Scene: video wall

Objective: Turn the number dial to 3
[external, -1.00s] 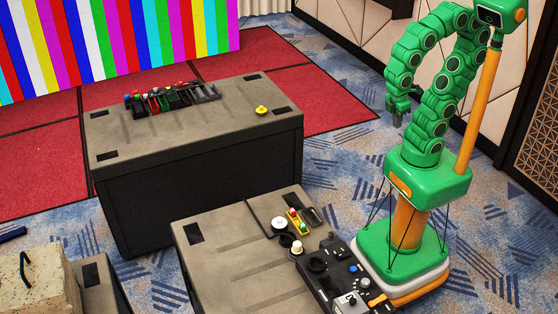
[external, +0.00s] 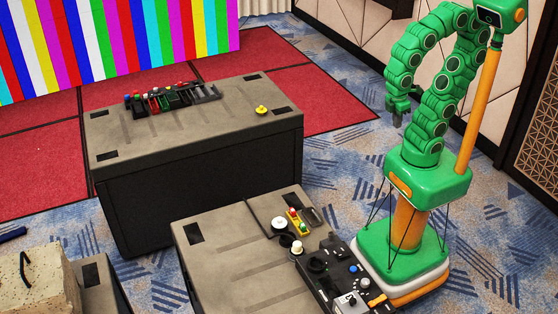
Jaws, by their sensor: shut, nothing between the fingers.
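A black control panel (external: 338,277) with several knobs and buttons lies on the near grey case, just left of my base. On it are a black round knob (external: 317,264), a blue button (external: 353,268) and a grey boxy control (external: 350,302). A white round knob (external: 279,223) sits on the case behind the panel. I cannot tell which control is the number dial, and no numbers are readable. My gripper (external: 398,119) hangs pointing down above the carpet, beyond and to the right of the panel. It is shut, empty and apart from everything.
A second grey case (external: 195,125) stands further back with a row of coloured controls (external: 170,97) and a yellow knob (external: 261,110). A striped video wall (external: 120,40) is behind. Carpet between the far case and my base is clear. A panelled wall is at right.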

